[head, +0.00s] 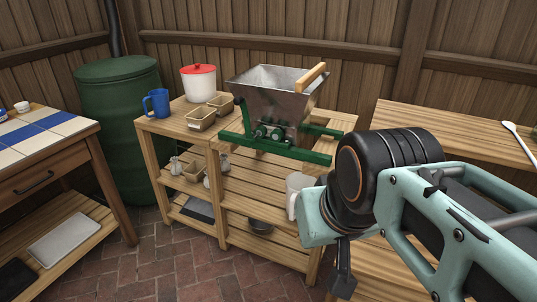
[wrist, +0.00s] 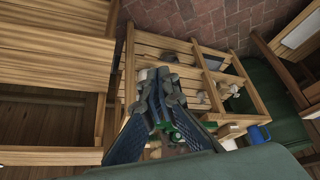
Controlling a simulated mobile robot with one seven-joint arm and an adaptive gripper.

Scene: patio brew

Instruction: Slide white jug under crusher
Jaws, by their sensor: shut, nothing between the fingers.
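The white jug (head: 294,182) stands on the middle shelf of the wooden rack, right of centre below the crusher; my gripper hides part of it. In the wrist view a pale shape beside the fingers is probably the jug (wrist: 142,76). The crusher (head: 272,97), a grey metal hopper on a green frame with a wooden handle, sits on top of the rack. Its green parts show in the wrist view (wrist: 177,135), partly behind my fingers. My gripper (head: 342,284) points down in front of the rack's right side, shut and empty. It also shows in the wrist view (wrist: 161,76).
The rack top (head: 178,122) holds a blue mug (head: 157,102), a white pot with a red lid (head: 199,84) and small tan trays (head: 201,118). A metal bowl (head: 261,227) is on the bottom shelf. A wooden bench (head: 455,136) stands close on the right.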

